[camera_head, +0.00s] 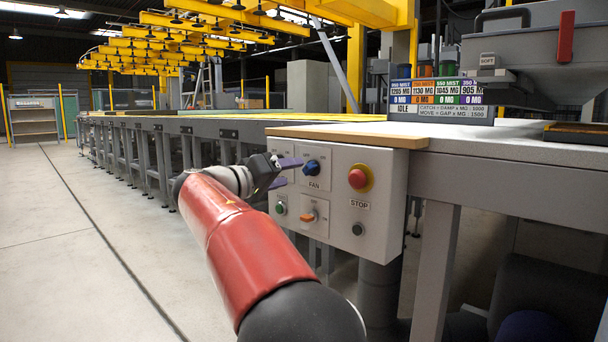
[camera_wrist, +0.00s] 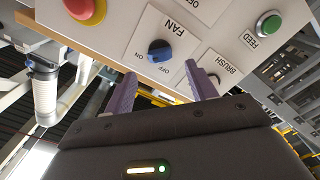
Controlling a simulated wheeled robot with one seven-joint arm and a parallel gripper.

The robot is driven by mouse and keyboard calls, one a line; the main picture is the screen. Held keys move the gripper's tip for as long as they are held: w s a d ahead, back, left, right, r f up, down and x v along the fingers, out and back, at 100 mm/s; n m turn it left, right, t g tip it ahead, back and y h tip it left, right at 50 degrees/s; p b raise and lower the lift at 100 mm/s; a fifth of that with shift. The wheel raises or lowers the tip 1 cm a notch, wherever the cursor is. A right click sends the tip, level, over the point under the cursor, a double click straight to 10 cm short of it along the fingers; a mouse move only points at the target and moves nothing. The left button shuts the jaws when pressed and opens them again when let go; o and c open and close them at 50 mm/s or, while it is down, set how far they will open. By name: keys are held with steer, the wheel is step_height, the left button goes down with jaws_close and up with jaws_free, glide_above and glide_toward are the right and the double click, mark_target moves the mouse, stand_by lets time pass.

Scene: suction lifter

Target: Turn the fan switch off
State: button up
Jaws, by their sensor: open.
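The fan switch (camera_head: 311,168) is a blue rotary knob on a white plate labelled FAN, on the front of a pale control box (camera_head: 338,225). In the wrist view, upside down, the fan switch (camera_wrist: 160,50) shows with ON and OFF marks beside it. I cannot tell which mark it points to. My gripper (camera_head: 284,172) is just left of the knob in the head view, with its purple fingers towards the panel. In the wrist view my gripper (camera_wrist: 162,86) is open and empty, its fingertips short of the knob and spread to either side of it.
A red stop button (camera_head: 357,178), an orange knob (camera_head: 308,216), a green button (camera_head: 280,208) and a dark button (camera_head: 357,229) are on the same box. A wooden edge (camera_head: 345,136) overhangs it. A long conveyor table runs behind. The floor at left is clear.

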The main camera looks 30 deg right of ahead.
mark_target(305, 170)
steer(key=x, duration=0.5)
steer(key=shift+d, duration=0.2)
steer(key=c, duration=1)
